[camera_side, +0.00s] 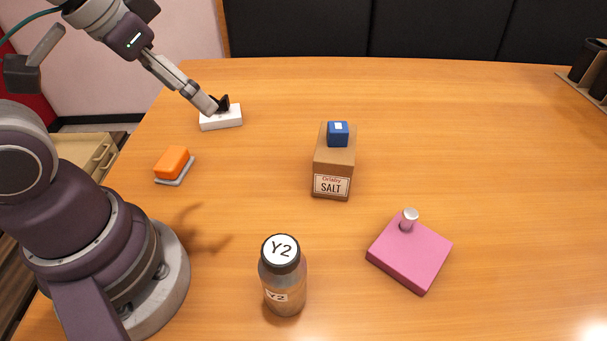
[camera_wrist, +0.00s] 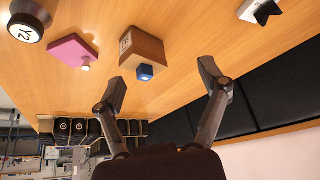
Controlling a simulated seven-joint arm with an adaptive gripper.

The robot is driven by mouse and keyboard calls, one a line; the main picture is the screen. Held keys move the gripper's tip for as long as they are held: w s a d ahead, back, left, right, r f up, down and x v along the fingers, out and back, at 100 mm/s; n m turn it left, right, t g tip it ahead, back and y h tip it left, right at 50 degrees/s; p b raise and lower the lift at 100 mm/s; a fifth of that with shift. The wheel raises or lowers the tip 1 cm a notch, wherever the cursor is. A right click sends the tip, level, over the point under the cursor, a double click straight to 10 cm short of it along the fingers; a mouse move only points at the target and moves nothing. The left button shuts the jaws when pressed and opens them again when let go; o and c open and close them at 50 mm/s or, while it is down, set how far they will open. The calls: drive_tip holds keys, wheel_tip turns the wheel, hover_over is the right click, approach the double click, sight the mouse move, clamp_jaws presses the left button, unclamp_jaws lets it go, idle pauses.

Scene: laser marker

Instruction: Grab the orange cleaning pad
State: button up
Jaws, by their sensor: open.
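The orange cleaning pad (camera_side: 173,162) lies on a thin grey base (camera_side: 177,178) at the left of the table, near my arm's base, in the side view. I cannot see it in the wrist view. My gripper (camera_side: 211,107) is at the upper left in the side view, higher in the picture than the pad and apart from it. In the wrist view my gripper (camera_wrist: 163,88) has its two fingers spread wide, with nothing between them.
A white block with a black piece (camera_side: 221,119) appears by my gripper. A brown salt box (camera_side: 333,165) bears a blue cube (camera_side: 338,134). A Y2 bottle (camera_side: 283,280) and a pink block with a metal knob (camera_side: 409,255) stand nearer the front.

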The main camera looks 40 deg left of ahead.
drive_tip(key=o, duration=0.3)
drive_tip(key=shift+o, duration=0.2)
drive_tip(key=m+g, duration=0.5)
drive_tip(key=m, duration=0.5)
hover_over(170, 157)
wheel_tip(170, 157, down, 10)
drive_tip(key=shift+w+d+r, duration=0.1)
drive_tip(key=shift+d+r, duration=0.05)
drive_tip(key=shift+m+g, duration=0.3)
drive_tip(key=shift+m, duration=0.2)
drive_tip(key=f, duration=1.1)
drive_tip(key=shift+a, duration=0.25)
